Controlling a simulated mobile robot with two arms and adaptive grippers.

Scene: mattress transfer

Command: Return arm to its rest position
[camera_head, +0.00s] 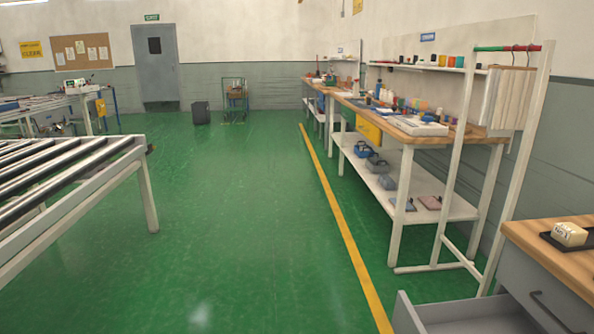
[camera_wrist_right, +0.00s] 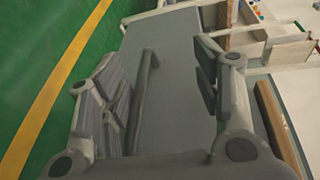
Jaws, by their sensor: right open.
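My right gripper (camera_wrist_right: 157,70) shows in the right wrist view with its two grey fingers spread apart. Nothing is held between them. A grey drawer front (camera_wrist_right: 180,70) with a dark bar handle (camera_wrist_right: 146,95) lies beyond the fingers. The handle appears between the fingers, closer to the left one; I cannot tell how far off it is. Neither gripper shows in the head view, and my left gripper is in no view.
In the head view a grey cabinet (camera_head: 545,290) with a wooden top stands at lower right, with a drawer (camera_head: 460,318) pulled out. A workbench (camera_head: 400,132) lines the right wall. A slatted frame (camera_head: 70,205) stands left. Green floor (camera_head: 230,220) between is clear.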

